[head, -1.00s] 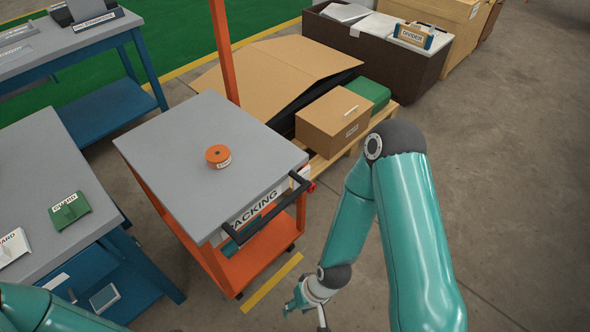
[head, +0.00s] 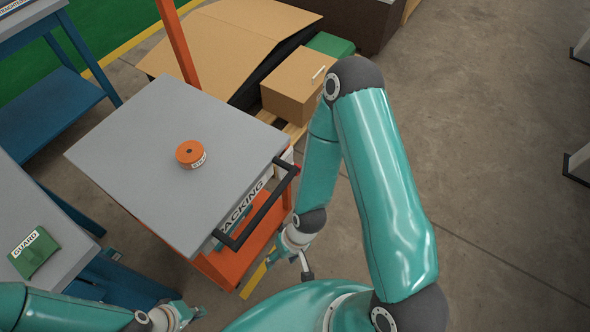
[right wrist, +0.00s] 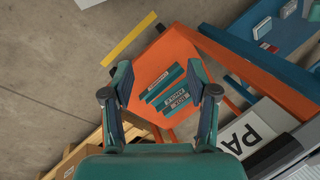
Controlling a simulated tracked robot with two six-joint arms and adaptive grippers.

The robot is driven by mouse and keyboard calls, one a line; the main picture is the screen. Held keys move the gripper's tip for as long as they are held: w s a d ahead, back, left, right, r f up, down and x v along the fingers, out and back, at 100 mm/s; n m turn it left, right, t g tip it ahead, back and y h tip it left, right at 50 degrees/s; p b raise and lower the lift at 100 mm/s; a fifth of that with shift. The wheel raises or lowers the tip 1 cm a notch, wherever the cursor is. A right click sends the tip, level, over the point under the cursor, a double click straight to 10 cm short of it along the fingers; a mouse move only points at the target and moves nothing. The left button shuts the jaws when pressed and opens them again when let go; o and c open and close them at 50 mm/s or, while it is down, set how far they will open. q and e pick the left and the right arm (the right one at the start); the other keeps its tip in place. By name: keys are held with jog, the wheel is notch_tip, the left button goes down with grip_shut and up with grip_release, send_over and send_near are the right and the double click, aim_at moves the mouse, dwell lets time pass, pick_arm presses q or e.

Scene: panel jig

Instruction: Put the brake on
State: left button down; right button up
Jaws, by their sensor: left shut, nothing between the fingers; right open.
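The packing cart (head: 150,130) has a grey top, an orange frame and a black push handle (head: 258,212) on its near right side. A small red part (head: 297,169) sits at the handle's far end; I cannot tell whether it is the brake. My right gripper (head: 283,250) is low beside the cart, below the handle. In the right wrist view it (right wrist: 163,88) is open and empty, above the cart's orange lower shelf (right wrist: 150,62). My left gripper (head: 188,314) is shut and empty at the bottom of the head view, near the cart's near side.
An orange labelled roll (head: 190,153) lies on the cart top. Teal labelled pieces (right wrist: 170,95) lie on the lower shelf. A bench with a green guard (head: 34,252) stands left. A cardboard box (head: 298,85) is behind the cart. Open floor (head: 480,130) lies right.

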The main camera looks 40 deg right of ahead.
jog(key=s+d+f+m+g+y+b, duration=0.1)
jog(key=s+d+f+m+g+b, duration=0.2)
jog(key=s+d+f+m+b, duration=0.25)
jog(key=m+t+y+b, duration=0.2)
jog(key=m+t+b, duration=1.4)
jog(key=m, duration=1.5)
send_near(299, 172)
jog(key=w+a+f+t, duration=0.1)
jog(key=w, duration=0.2)
jog(key=w+a+f+t+p, duration=0.1)
jog(key=w+a, duration=0.1)
jog(key=w, duration=0.1)
jog(key=w+a+f+t+p, duration=0.1)
jog(key=w, duration=0.2)
jog(key=shift+w+a, duration=0.35)
